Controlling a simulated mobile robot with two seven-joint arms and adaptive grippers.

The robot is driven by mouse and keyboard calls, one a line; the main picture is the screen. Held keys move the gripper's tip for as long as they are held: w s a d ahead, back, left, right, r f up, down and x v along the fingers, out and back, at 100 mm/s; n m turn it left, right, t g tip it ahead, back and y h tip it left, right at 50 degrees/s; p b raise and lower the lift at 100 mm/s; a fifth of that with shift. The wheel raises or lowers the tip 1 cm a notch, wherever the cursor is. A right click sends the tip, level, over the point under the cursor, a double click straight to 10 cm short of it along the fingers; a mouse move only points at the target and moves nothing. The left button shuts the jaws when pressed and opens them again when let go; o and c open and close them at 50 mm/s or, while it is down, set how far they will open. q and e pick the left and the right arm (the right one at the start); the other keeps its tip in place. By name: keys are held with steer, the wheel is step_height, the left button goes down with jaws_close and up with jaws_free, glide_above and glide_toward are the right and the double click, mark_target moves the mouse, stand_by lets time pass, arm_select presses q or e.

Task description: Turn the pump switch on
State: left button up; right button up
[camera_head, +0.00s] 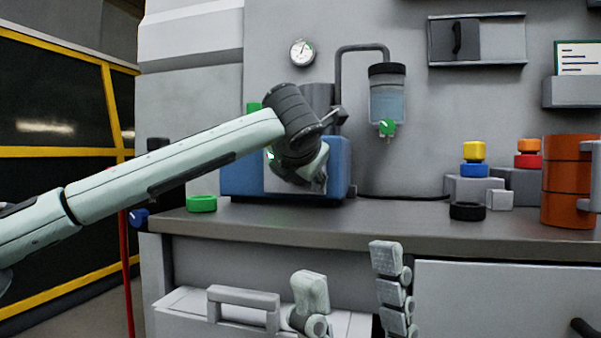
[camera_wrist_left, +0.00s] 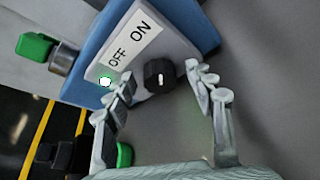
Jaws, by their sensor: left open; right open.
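The blue pump box (camera_head: 242,172) stands on the counter, largely covered by my left arm and gripper (camera_head: 318,175). In the left wrist view its grey panel has an OFF/ON label (camera_wrist_left: 130,43) and a black switch knob (camera_wrist_left: 159,76) with a short white mark. I cannot tell for sure which word the mark points to. My left gripper (camera_wrist_left: 163,80) is open, its fingers on either side of the knob; contact is unclear. A small green-rimmed lamp (camera_wrist_left: 105,80) sits beside OFF. The knob is hidden in the head view. My right gripper (camera_head: 349,272) is open and empty before the counter's front.
A green ring (camera_head: 201,203) lies left of the pump. A black ring (camera_head: 467,211) and orange drum (camera_head: 567,180) stand right. The counter's middle (camera_head: 400,218) is clear.

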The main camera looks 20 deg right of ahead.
arm_select(q)
steer(key=v, duration=1.2)
